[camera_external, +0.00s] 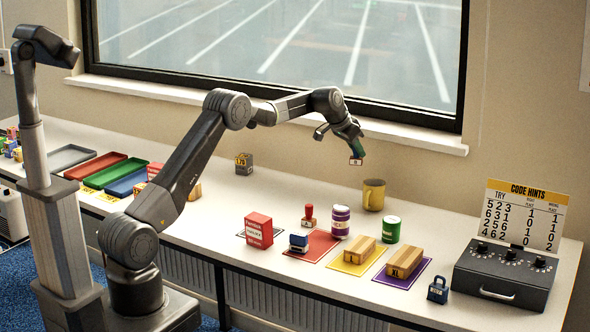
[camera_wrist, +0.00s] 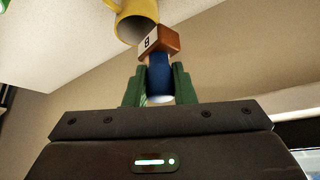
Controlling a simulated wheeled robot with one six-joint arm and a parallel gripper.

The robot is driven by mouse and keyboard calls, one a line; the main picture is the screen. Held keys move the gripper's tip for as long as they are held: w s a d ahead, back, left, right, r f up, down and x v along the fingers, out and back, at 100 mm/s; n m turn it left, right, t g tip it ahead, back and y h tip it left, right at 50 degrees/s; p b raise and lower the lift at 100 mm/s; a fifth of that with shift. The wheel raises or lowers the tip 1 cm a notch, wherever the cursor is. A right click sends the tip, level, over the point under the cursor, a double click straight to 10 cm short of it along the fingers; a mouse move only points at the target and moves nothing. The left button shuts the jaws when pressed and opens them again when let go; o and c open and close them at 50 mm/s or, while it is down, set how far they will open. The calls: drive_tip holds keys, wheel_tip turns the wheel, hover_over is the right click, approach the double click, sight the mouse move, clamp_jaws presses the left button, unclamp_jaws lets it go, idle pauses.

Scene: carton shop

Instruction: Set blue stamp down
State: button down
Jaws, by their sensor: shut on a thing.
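The blue stamp (camera_wrist: 159,78) has a blue handle and a wooden block with a white label marked with a dark character. My gripper (camera_wrist: 160,70) is shut on its handle, with a green finger on each side. In the external view my gripper (camera_external: 356,149) holds the stamp (camera_external: 356,161) in the air above the back of the counter, apart from its surface. The yellow mug (camera_external: 373,196) stands below and a little right of it; the mug also shows at the top of the wrist view (camera_wrist: 128,28).
Yellow and purple mats bear wooden blocks. A knobbed box (camera_external: 505,275) is at right.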

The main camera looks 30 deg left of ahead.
drive_tip(key=a, duration=0.8)
drive_tip(key=shift+n, duration=0.3)
drive_tip(key=f, duration=0.7)
drive_tip(key=w+f+p, duration=0.1)
drive_tip(key=f, duration=0.2)
drive_tip(key=shift+d+f, duration=0.3)
drive_tip(key=shift+f, duration=0.1)
drive_tip(key=shift+f+p, duration=0.3)
drive_tip(key=shift+f, duration=1.75)
drive_tip(key=shift+f, duration=0.25)
drive_tip(key=c, duration=1.2)
unclamp_jaws()
drive_tip(key=shift+r, duration=0.1)
drive_tip(key=shift+r, duration=0.2)
drive_tip(key=b+v, duration=0.2)
drive_tip(key=v, duration=1)
